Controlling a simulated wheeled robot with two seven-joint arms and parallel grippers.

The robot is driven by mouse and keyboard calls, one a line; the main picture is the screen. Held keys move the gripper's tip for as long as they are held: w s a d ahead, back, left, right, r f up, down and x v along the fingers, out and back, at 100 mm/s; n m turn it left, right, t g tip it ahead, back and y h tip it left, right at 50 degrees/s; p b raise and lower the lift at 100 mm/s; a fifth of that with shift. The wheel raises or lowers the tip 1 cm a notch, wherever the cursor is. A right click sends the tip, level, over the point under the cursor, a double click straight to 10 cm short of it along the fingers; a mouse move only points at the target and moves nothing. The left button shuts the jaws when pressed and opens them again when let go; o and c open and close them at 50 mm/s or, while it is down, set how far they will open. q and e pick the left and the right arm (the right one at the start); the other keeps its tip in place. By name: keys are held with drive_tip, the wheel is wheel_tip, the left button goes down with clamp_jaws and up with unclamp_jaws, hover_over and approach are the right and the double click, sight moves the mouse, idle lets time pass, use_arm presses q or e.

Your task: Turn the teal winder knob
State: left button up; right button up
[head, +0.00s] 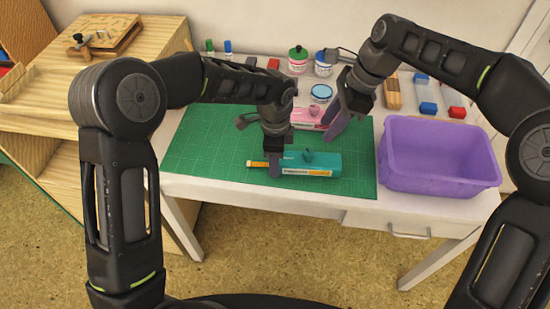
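A teal winder (325,163) lies on the green cutting mat (210,150) near its front middle. Its teal knob (308,155) stands on top. A yellow strip (257,164) sticks out at its left end. My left gripper (275,168) points down at the winder's left end and hides part of it. From this angle I cannot tell whether its fingers grip the winder. My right gripper (333,126) is above the mat, behind and above the winder's right part, apart from the knob. Its fingers overlap in view, so their opening is unclear.
A pink winder (305,114) lies behind, partly hidden by my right gripper. A purple bin (436,160) stands at the right. Jars, including a green-lidded one (298,60), and stamps such as a blue one (428,108) line the back. The mat's left side is clear.

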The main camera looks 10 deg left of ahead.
sight(310, 153)
drive_tip(key=shift+o, duration=1.3)
drive_tip(key=shift+r, duration=0.25)
drive_tip(key=shift+o, duration=0.2)
drive_tip(key=shift+s+d+r, duration=0.2)
drive_tip(key=shift+d+r, duration=0.25)
drive_tip(key=shift+r, duration=0.15)
drive_tip(key=n, duration=1)
drive_tip(key=s+n+t, duration=0.1)
drive_tip(key=n, duration=2)
drive_tip(key=shift+s+d+r+n+t, duration=0.1)
drive_tip(key=shift+s+n+t, duration=0.1)
drive_tip(key=shift+n+t, duration=0.15)
drive_tip(key=x, duration=1.2)
